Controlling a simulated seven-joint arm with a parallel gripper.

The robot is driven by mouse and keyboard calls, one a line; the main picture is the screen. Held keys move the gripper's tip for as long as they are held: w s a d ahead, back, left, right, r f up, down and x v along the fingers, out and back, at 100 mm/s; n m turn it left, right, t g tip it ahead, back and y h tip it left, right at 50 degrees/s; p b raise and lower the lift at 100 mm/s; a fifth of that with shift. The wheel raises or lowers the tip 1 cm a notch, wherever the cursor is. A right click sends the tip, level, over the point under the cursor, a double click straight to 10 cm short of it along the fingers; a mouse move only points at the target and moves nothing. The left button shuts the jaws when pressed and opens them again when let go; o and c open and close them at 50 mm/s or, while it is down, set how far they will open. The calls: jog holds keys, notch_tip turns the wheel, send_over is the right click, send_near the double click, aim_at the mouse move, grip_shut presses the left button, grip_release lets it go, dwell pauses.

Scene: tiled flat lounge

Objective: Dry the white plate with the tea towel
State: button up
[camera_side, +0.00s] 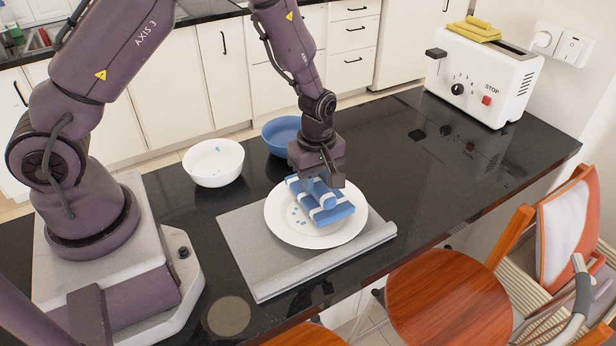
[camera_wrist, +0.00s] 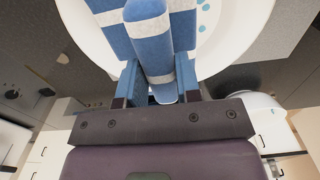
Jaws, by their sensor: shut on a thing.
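The white plate (camera_side: 282,228) lies on a grey mat on the dark counter, with several small blue drops on its left part. The blue and white striped tea towel (camera_side: 333,212) is folded and rests on the plate's right and upper part. My gripper (camera_side: 321,182) is above the plate, shut on a raised fold of the towel. In the wrist view the towel (camera_wrist: 150,45) stands up between the two fingers (camera_wrist: 160,85), and the plate (camera_wrist: 235,25) shows behind it with blue drops. The towel hides part of the plate.
The grey mat (camera_side: 258,272) has a rolled front edge. A white bowl (camera_side: 213,165) with blue drops and a blue bowl (camera_side: 281,135) stand behind the plate. A white toaster (camera_side: 484,85) with a yellow cloth (camera_side: 474,28) on top is at the back right. Counter right of the plate is clear.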

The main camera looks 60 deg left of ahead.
aim_at(322, 197)
jog(key=shift+w+d, duration=0.75)
jog(key=shift+s, duration=3)
notch_tip(322, 197, up, 3)
jog(key=shift+f, duration=0.1)
jog(key=w+d+r, duration=0.2)
jog(key=r, duration=0.1)
jog(key=w+d+r, duration=0.1)
jog(key=r, duration=0.1)
jog(key=shift+r, duration=0.1)
jog(key=shift+w+f, duration=0.1)
jog(key=shift+f, duration=3.4)
jog(key=shift+f, duration=0.4)
